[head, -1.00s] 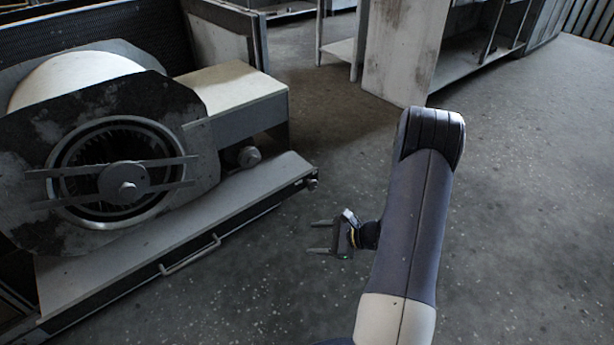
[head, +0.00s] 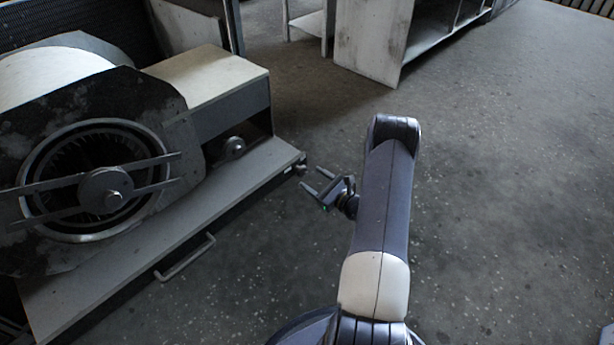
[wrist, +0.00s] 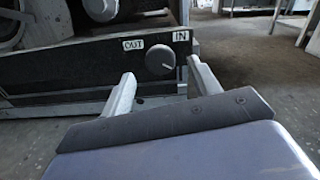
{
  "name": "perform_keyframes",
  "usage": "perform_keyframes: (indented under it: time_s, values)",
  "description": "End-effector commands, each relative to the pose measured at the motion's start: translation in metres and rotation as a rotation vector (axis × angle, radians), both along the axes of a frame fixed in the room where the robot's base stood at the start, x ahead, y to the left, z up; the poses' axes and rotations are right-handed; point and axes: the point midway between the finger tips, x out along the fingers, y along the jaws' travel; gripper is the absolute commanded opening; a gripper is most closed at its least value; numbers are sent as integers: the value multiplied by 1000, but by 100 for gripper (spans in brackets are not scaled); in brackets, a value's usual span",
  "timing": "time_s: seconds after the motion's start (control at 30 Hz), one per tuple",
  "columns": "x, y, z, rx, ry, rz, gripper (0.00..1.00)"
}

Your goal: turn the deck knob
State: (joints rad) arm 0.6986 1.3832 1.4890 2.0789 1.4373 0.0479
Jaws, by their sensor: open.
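The deck knob (wrist: 160,59) is a round dark knob in the wrist view, on the dark front face of the deck (wrist: 85,72). An OUT label (wrist: 133,44) is at its left and an IN label (wrist: 181,36) at its upper right. A pale mark on the knob points to the lower right. In the head view the knob (head: 301,169) is small, at the deck's right end. My gripper (head: 311,179) is open and empty just short of it. In the wrist view the knob shows between the fingers, apart from them.
The blower housing (head: 75,110) with its round inlet and crossbars stands on the deck at left. A bar handle (head: 186,258) sticks out of the deck's long side. A pale cabinet (head: 372,42) stands at the back. The floor on the right is clear.

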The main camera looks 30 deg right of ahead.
Motion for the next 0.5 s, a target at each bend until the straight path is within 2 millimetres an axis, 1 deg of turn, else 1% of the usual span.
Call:
perform_keyframes:
  time_s: [0.03,0.2,0.33,0.5]
  values:
    - [9,4,-1,-1,-3,3,59]
    - [26,10,0,-2,-1,1,59]
    - [31,12,0,-1,-1,0,59]
    - [32,12,1,0,0,0,59]
